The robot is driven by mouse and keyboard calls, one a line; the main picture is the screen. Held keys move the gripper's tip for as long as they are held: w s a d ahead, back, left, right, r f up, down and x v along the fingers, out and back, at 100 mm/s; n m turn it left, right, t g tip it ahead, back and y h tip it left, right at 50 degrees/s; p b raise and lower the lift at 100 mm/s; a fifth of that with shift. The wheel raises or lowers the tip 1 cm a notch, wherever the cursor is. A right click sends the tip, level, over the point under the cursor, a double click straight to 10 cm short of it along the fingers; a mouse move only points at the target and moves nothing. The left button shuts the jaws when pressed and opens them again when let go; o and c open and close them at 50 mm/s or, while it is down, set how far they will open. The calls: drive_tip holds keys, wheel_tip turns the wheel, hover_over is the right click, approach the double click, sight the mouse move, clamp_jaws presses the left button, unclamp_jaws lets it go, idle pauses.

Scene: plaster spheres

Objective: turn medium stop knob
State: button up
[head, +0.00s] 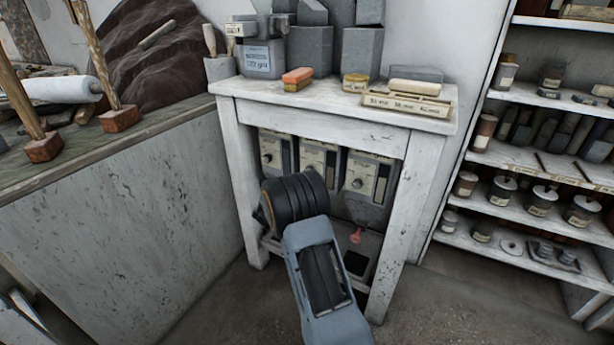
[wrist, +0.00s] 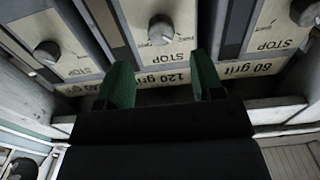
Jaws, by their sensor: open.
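Three grey dispenser units stand side by side under the table. In the wrist view, upside down, the middle unit's round grey knob (wrist: 161,30) sits beside the word STOP, with a "120 grit" label (wrist: 163,77) at its edge. I take this middle one as the medium knob; no word "medium" is legible. My gripper (wrist: 162,82) is open and empty, its green fingers apart on either side of that label. The knob is beyond the fingertips, untouched. In the head view my arm hides the fingers and partly covers the middle unit (head: 318,155).
The white table's legs (head: 237,180) flank the units. A shelf (head: 540,150) with jars stands right. Floor before the table is clear.

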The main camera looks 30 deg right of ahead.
drive_tip(key=b+x, duration=0.1)
drive_tip(key=x, duration=0.6)
drive_tip(key=shift+w+d, duration=0.15)
drive_tip(key=shift+d, duration=0.05)
drive_tip(key=c, duration=0.9)
drive_tip(key=shift+a, duration=0.1)
